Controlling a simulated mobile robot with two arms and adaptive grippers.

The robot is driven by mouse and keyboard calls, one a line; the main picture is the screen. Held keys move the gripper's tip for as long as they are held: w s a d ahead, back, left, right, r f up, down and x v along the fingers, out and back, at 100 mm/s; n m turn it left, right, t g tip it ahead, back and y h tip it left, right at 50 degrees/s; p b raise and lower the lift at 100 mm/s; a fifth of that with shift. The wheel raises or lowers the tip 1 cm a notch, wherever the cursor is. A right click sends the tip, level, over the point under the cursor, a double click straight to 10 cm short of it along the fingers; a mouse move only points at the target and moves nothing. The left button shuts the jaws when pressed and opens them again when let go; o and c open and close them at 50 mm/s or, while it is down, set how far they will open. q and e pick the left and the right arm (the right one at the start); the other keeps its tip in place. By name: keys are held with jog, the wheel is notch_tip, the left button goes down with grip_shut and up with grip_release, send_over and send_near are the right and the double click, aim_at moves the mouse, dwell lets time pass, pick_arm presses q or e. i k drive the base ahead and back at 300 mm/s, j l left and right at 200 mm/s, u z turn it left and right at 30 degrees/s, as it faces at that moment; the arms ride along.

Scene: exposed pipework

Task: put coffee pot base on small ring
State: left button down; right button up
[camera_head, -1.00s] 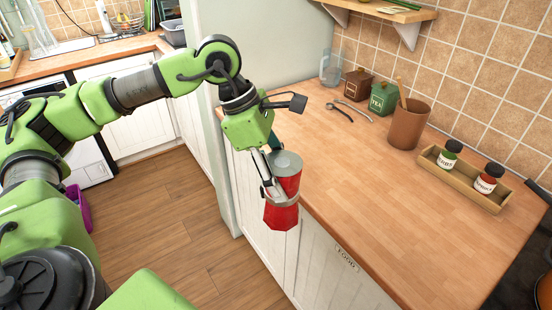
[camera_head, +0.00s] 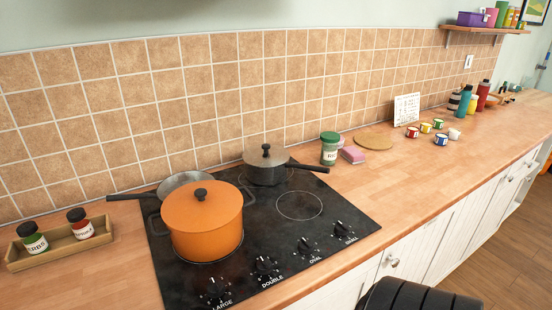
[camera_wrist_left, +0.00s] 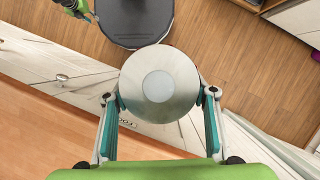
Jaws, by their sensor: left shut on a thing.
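In the left wrist view my left gripper (camera_wrist_left: 162,98) is shut on the coffee pot base (camera_wrist_left: 170,62). Its round grey metal top, with a paler disc in the middle, faces the camera, and its lower body is hidden. The head view shows neither the left gripper nor the pot base. It shows the black hob with one bare ring (camera_head: 300,205) at the right, thinly outlined and empty. The hob's rightmost knob (camera_head: 343,230) is labelled SMALL.
An orange pot (camera_head: 205,225) stands left of the bare ring. A grey saucepan (camera_head: 266,166) sits behind it, its handle pointing right. A grey pan (camera_head: 180,184) is at the back left. The counter right of the hob (camera_head: 375,180) has free room.

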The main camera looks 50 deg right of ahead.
aim_at(298, 206)
jog(key=k+l+z, duration=0.15)
jog(key=k, duration=0.5)
jog(key=j+z, duration=0.1)
jog(key=z, duration=1.4)
jog(key=j+z, duration=0.15)
jog(key=z, duration=0.3)
jog(key=j+z, duration=0.15)
jog(key=z, duration=0.3)
jog(key=j+z, duration=0.15)
jog(key=z, duration=0.3)
jog(key=k+j, duration=0.1)
jog(key=j, duration=0.2)
jog(key=k+j, duration=0.1)
jog(key=j, duration=0.2)
jog(key=k+j, duration=0.1)
jog(key=j, duration=0.2)
